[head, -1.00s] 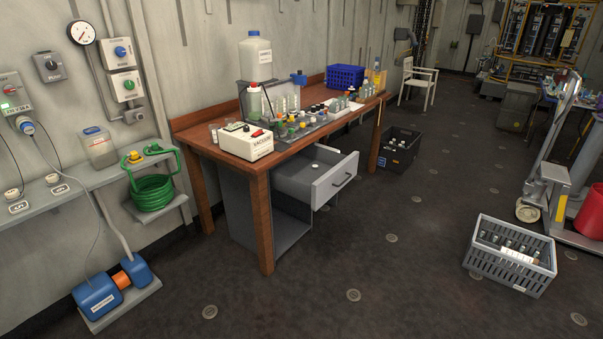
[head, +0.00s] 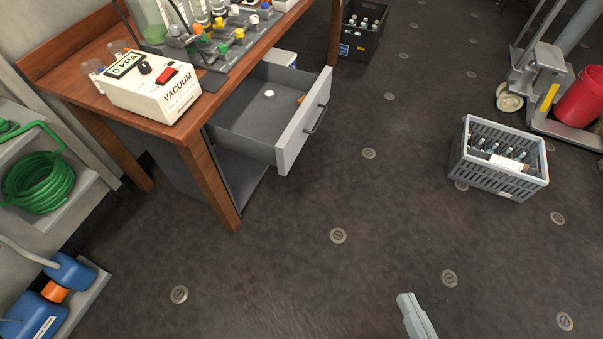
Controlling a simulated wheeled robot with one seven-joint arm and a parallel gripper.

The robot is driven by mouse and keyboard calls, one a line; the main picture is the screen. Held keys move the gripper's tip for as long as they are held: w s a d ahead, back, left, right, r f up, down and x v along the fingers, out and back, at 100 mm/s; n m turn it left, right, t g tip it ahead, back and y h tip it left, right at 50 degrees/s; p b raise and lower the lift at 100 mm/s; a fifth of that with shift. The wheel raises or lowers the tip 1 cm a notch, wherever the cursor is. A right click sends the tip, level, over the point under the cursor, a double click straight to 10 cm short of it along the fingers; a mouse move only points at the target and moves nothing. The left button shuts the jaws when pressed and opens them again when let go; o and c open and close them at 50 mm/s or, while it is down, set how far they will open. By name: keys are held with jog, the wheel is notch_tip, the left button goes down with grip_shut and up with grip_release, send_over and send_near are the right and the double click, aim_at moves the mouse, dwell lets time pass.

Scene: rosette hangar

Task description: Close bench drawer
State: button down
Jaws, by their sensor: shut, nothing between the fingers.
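The grey bench drawer (head: 305,120) under the wooden bench (head: 197,165) is pulled well out. Its pale front carries a dark bar handle (head: 316,119). A small white round object (head: 269,94) and a small orange item lie inside the drawer. My gripper (head: 404,298) shows only in part at the bottom edge of the head view. It is shut and empty, over the floor, in front of the drawer and well apart from it.
A grey crate of bottles (head: 500,160) stands on the floor at right. A black crate (head: 362,28) stands beyond the bench. A vacuum box (head: 150,87) sits on the benchtop. The floor between drawer and grey crate is clear.

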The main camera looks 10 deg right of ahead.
jog(key=w+f+m+t+b, duration=0.1)
jog(key=w+f+m+b, duration=0.5)
jog(key=w+f, duration=0.65)
jog(key=m+t+y+b, duration=0.25)
jog(key=m+b, duration=0.45)
jog(key=b, duration=0.7)
send_near(287, 163)
jog(key=w+d+r, duration=0.1)
jog(key=w+d, duration=0.2)
jog(key=shift+g, duration=0.45)
jog(key=shift+w+a+p, duration=0.45)
jog(key=shift+w+a, duration=0.2)
jog(key=shift+a, duration=0.3)
jog(key=shift+w+a+p, duration=0.45)
jog(key=shift+w+a, duration=0.2)
jog(key=shift+a, duration=0.25)
